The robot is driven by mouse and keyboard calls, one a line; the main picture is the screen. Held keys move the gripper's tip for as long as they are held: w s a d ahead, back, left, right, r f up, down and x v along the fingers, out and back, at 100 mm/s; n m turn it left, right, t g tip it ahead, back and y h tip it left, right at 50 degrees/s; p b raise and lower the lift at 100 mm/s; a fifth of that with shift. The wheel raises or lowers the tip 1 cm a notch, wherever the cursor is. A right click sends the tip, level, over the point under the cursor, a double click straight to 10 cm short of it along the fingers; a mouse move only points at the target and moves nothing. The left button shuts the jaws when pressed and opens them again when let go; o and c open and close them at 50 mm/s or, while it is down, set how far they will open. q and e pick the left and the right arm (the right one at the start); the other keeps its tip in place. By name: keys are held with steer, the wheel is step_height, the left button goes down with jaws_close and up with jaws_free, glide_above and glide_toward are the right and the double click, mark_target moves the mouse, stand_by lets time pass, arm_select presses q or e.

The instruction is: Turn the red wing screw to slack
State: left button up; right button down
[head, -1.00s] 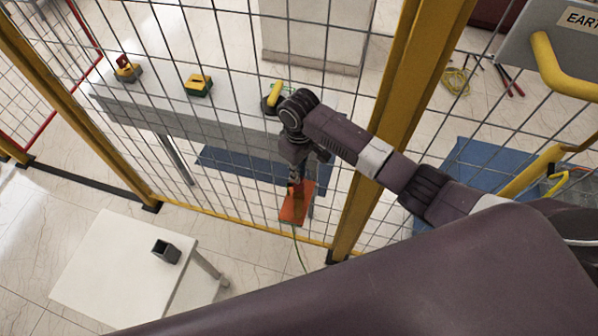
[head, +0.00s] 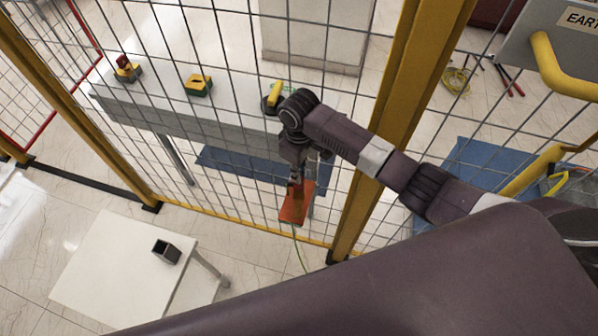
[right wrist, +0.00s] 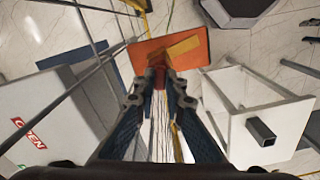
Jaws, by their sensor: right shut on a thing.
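My right gripper (head: 296,182) reaches down at the mesh fence, onto an orange plate (head: 297,208). In the right wrist view its two fingers (right wrist: 158,76) are closed on a small red part, the red wing screw (right wrist: 159,80), in front of the orange plate (right wrist: 190,50). The fingers hide most of the screw, so I cannot tell its turn angle. A yellow-orange strip (right wrist: 183,47) lies across the plate. My left gripper is not in view.
A yellow-framed mesh fence (head: 362,120) runs close by the right arm. Behind it a grey-white bench (head: 150,95) carries yellow-topped blocks (head: 198,84). A white table (head: 105,262) with a dark square tube (head: 166,251) stands at lower left. A thin green cable hangs below the plate.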

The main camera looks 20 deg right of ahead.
steer(key=shift+n, duration=2.1)
stand_by(2.9)
steer(key=c, duration=2)
jaws_free()
steer(key=shift+r, duration=0.1)
step_height(320, 180, up, 12)
steer(key=shift+f, duration=0.1)
